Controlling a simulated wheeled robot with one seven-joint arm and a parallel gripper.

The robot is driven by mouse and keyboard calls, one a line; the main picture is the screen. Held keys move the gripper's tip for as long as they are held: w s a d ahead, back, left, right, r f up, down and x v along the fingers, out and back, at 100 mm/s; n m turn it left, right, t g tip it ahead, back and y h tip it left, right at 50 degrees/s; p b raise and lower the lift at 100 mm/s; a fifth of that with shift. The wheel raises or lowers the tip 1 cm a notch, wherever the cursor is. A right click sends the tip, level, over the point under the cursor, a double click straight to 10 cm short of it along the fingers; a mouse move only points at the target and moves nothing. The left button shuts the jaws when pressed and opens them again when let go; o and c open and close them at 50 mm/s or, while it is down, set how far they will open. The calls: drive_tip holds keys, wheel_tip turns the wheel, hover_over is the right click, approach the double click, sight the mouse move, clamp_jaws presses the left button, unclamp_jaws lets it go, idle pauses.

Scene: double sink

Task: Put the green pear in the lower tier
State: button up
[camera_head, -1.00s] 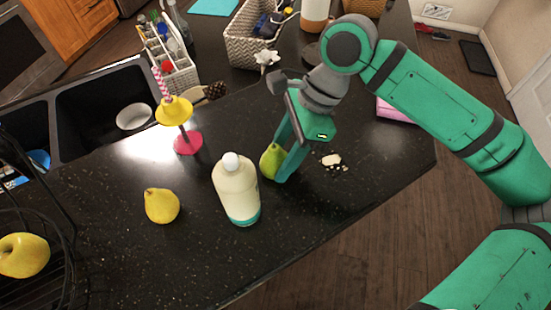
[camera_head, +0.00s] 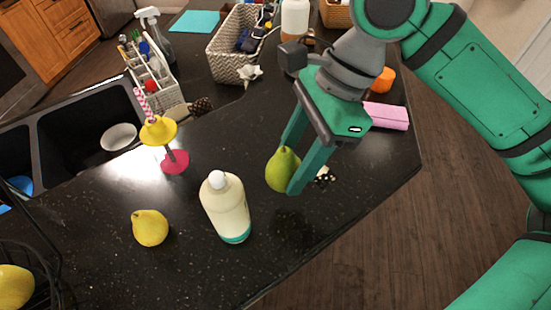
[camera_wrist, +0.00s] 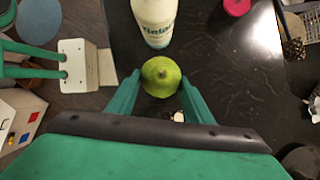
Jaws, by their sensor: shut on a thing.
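The green pear (camera_head: 281,170) is held between the fingers of my gripper (camera_head: 293,168), above the dark counter. In the wrist view the pear (camera_wrist: 161,76) sits between both fingertips of my gripper (camera_wrist: 160,88). The tiered stand, a black wire rack (camera_head: 42,262), is at the left edge of the head view and is cut off. A yellow fruit (camera_head: 14,287) lies in it. I cannot tell its tiers apart fully.
A white bottle (camera_head: 226,208) stands on the counter between my gripper and the rack. A yellow pear (camera_head: 150,228) lies left of it. A yellow-and-pink stand (camera_head: 174,160) is behind, near the sink (camera_head: 84,120). The front counter is clear.

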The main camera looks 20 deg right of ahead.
drive_tip(key=s+d+r, duration=0.2)
drive_tip(key=s+r, duration=0.1)
drive_tip(key=s, duration=0.4)
drive_tip(key=shift+s, duration=0.25)
drive_tip(key=shift+d+r, duration=0.1)
drive_tip(key=shift+d, duration=0.05)
